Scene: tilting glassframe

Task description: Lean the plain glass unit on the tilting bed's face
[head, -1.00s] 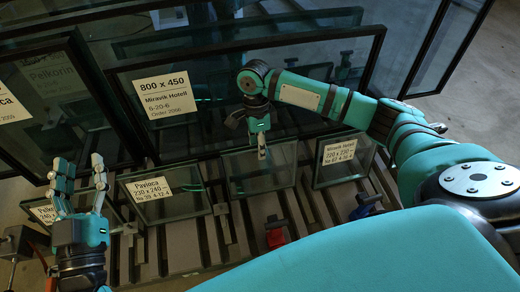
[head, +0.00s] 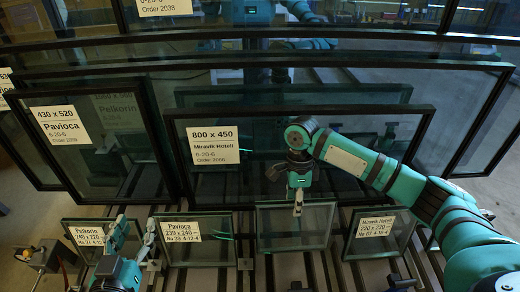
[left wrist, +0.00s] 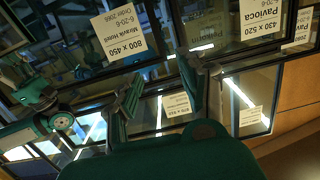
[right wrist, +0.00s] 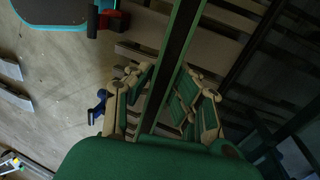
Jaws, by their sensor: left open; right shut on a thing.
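The plain glass unit (head: 294,234) is a small dark-framed pane without a label, standing nearly upright between labelled small units in the head view. My right gripper (head: 298,204) comes down on its top edge from above. In the right wrist view, my right gripper (right wrist: 165,90) has its fingers on both sides of the unit's dark edge (right wrist: 176,45), shut on it. My left gripper (head: 136,232) is open and empty, in front of the small Pelkorin and Pavioca units. In the left wrist view, its fingers (left wrist: 158,85) are spread apart. I cannot clearly make out the tilting bed's face.
The small Pavioca unit (head: 200,252) stands left of the plain one, a Miravik Hotell unit (head: 378,245) right. Small Pelkorin unit (head: 88,248) is far left. Large panes, including the 800 x 450 unit (head: 250,180), stand close behind. Slats (head: 250,280) lie below.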

